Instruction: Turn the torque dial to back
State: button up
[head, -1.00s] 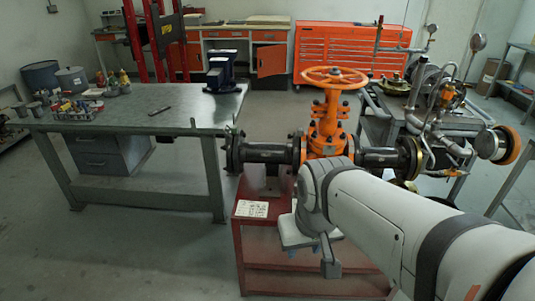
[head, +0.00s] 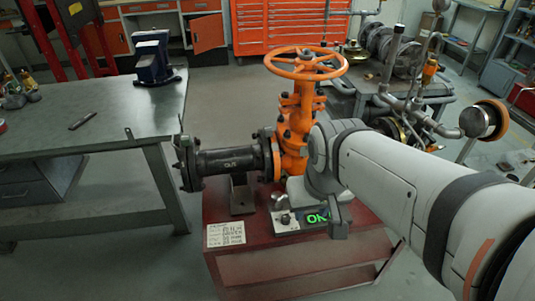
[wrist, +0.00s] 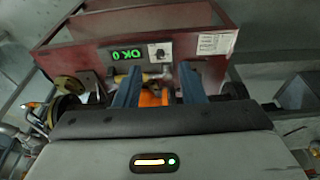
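The torque dial (head: 285,219) is a small dark knob on a pale plate. It sits left of a green-lit display (head: 316,218) on the control box on the red stand. In the wrist view the dial (wrist: 159,50) shows beside the display (wrist: 127,54), which reads OK 0 upside down. The dial's exact pointing direction is too small to tell. My gripper (wrist: 160,86) has two blue fingers set wide apart, open, with the dial beyond the tips and apart from them. An orange part and a brassy fitting show between the fingers. In the head view my arm hides the fingers.
An orange gate valve with a handwheel (head: 306,63) and black flanged pipe (head: 232,161) stands on the red stand (head: 290,262), close to my arm. A label sheet (head: 226,234) lies at its front left. A grey workbench (head: 100,115) stands left; open floor lies between.

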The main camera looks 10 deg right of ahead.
jog(key=shift+o, duration=1.3)
jog(key=shift+w+f, duration=0.2)
jog(key=shift+w, duration=0.1)
jog(key=shift+o, duration=0.2)
jog(key=w+f+b, duration=0.1)
jog(key=w+d+f+b, duration=0.1)
jog(key=w, duration=0.1)
jog(key=shift+d+f, duration=0.15)
jog(key=shift+f, duration=0.1)
jog(key=g+b, duration=0.3)
jog(key=b, duration=0.6)
send_over(286, 217)
notch_tip(286, 217, down, 21)
jog(key=shift+f, duration=0.15)
notch_tip(286, 217, down, 8)
jog(key=shift+r+b, duration=0.1)
jog(key=shift+b, duration=0.35)
